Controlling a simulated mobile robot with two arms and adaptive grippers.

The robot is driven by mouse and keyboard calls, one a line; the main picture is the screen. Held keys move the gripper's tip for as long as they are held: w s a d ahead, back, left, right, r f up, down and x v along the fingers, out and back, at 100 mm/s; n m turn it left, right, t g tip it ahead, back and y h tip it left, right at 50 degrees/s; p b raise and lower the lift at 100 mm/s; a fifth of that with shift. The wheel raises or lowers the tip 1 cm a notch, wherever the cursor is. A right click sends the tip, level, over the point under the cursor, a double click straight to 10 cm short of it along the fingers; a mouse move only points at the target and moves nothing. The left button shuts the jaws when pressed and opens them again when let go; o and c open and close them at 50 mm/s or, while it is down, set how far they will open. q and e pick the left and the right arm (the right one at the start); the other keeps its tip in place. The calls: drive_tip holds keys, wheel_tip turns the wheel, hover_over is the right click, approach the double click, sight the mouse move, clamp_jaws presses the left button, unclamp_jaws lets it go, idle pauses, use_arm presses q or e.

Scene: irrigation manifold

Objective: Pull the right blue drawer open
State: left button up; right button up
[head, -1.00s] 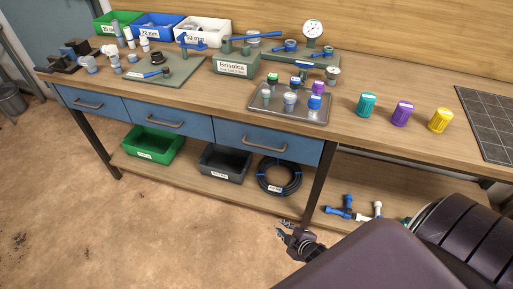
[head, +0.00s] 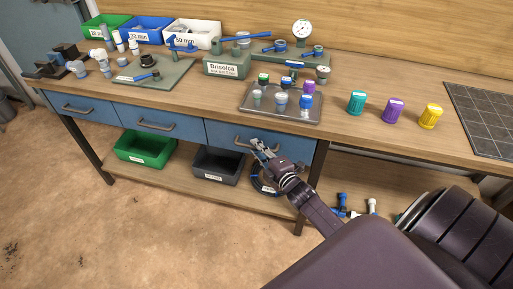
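The right blue drawer (head: 222,132) is the rightmost of three under the workbench top. Its front looks flush with the bench, so it appears closed. Its grey bar handle (head: 240,143) runs across the front, and my gripper hides the middle of it. My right gripper (head: 259,146) is at this handle, with its fingers in front of or around the bar. I cannot tell whether the fingers touch the bar or are shut on it. My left gripper is not in view.
The middle blue drawer (head: 133,120) and left blue drawer (head: 65,105) look closed. A metal tray (head: 255,115) with several fittings stands above the drawer.

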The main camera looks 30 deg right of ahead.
drive_tip(key=shift+w, duration=0.25)
clamp_jaws()
